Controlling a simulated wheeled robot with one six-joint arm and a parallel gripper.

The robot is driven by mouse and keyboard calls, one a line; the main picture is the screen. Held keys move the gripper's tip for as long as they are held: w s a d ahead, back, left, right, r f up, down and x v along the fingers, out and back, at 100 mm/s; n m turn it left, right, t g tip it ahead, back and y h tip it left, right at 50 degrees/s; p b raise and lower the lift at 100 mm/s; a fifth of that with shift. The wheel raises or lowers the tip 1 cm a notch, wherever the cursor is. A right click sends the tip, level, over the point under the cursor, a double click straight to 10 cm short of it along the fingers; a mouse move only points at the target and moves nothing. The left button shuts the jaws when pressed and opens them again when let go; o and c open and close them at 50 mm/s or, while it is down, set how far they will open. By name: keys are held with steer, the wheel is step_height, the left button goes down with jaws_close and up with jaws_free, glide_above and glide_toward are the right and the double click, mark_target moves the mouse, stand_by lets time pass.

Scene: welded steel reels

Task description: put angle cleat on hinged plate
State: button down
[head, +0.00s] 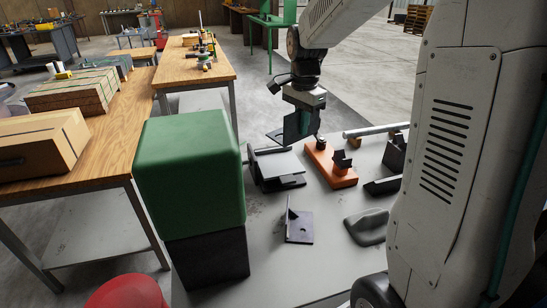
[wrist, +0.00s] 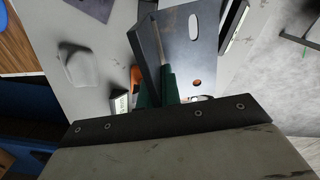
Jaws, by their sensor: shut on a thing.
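My gripper (wrist: 158,92) is shut on a dark steel angle cleat (wrist: 195,40), a plate with a slot, a round hole and an upright flange between the green fingers. In the head view my gripper (head: 303,128) hangs above the bench, and the cleat shows as a dark shape at its lower end. The hinged plate seems to be the light grey plate (head: 278,164) on a dark base, below and slightly left of my gripper and apart from it. The fingertips are partly hidden.
Another dark angle piece (head: 299,236) stands on the grey bench nearer to me. An orange block (head: 328,170) with a black clamp lies right of the plate, with a grey lumpy part (head: 368,227) nearer. A tall green box (head: 190,165) stands at left.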

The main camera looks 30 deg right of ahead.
steer(key=shift+w, duration=0.4)
glide_above(297, 167)
step_height(297, 167, down, 10)
steer(key=shift+r, duration=0.1)
steer(key=shift+f, duration=0.2)
steer(key=c, duration=1.6)
jaws_free()
